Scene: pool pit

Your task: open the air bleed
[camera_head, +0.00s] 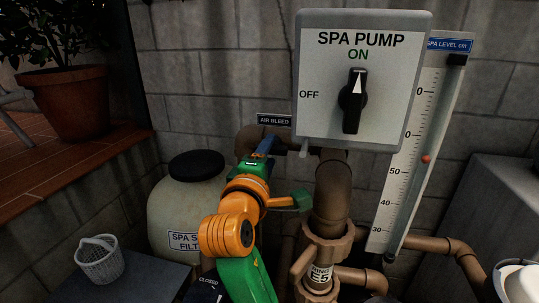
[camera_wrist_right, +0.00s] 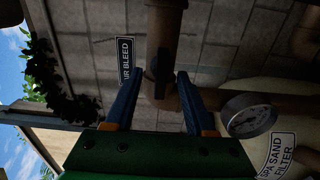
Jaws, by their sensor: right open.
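The air bleed label (camera_head: 274,120) is on the block wall left of the pump switch box; the label also shows in the right wrist view (camera_wrist_right: 125,61). A brown pipe fitting runs just below it. In the right wrist view a dark, narrow handle-like part (camera_wrist_right: 161,70) on this pipe (camera_wrist_right: 165,30) lies between my blue fingers. My right gripper (camera_head: 266,144) is open at the fitting, and in the wrist view its fingers (camera_wrist_right: 156,76) stand on either side of the dark part. I cannot tell whether they touch it. My left gripper is not in view.
The spa pump switch box (camera_head: 364,80), its knob at ON, is close right of my gripper. A sand filter tank (camera_head: 185,205) stands left, and brown pipes (camera_head: 333,190) rise at right. A pressure gauge (camera_wrist_right: 249,114) shows beside one finger. A level scale (camera_head: 408,160) is further right.

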